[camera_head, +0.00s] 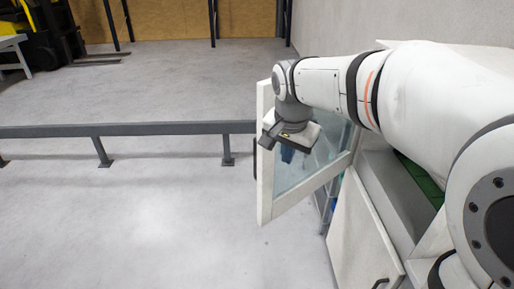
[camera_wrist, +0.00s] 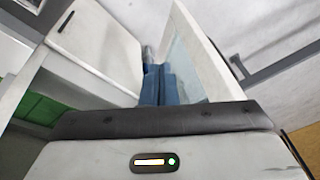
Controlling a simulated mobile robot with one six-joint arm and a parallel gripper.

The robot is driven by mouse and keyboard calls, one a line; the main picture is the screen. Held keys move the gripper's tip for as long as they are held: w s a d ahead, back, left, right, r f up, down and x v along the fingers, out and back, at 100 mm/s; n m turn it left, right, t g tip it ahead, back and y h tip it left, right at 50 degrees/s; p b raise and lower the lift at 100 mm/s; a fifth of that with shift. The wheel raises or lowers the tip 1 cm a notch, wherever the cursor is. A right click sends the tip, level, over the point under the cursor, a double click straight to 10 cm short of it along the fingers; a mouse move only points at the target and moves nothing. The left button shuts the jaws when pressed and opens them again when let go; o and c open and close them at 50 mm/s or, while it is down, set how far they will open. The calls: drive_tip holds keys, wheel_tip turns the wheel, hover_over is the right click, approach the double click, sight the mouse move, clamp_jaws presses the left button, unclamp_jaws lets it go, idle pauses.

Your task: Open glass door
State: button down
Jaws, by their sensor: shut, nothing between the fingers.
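The glass door (camera_head: 264,195) has a white frame and stands ajar, swung out from the white cabinet on the right. Its dark handle (camera_head: 255,158) is on the outer face, at the left edge. My gripper (camera_head: 287,153) points down on the inner side of the door, between door and cabinet. Its blue fingers are shut with nothing between them. In the wrist view the fingers (camera_wrist: 159,85) are just left of the door (camera_wrist: 205,50), close to its glass. I cannot tell whether they touch it. The handle (camera_wrist: 238,67) shows beyond the door.
A white cabinet panel (camera_head: 355,235) with a dark handle is shut below the counter. A green surface (camera_head: 422,180) shows partly behind my arm. A low grey rail (camera_head: 130,129) crosses the floor on the left. Open floor (camera_head: 150,220) lies left of the door.

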drive_tip(key=s+d+f+n, duration=0.3)
drive_tip(key=s+d, duration=0.2)
drive_tip(key=s, duration=0.4)
drive_tip(key=s+d+f+n, duration=0.2)
drive_tip(key=s+d, duration=0.3)
drive_tip(key=s, duration=0.4)
drive_tip(key=shift+s+f+n+p, duration=0.15)
drive_tip(key=shift+f+n+p, duration=0.25)
drive_tip(key=shift+f, duration=0.15)
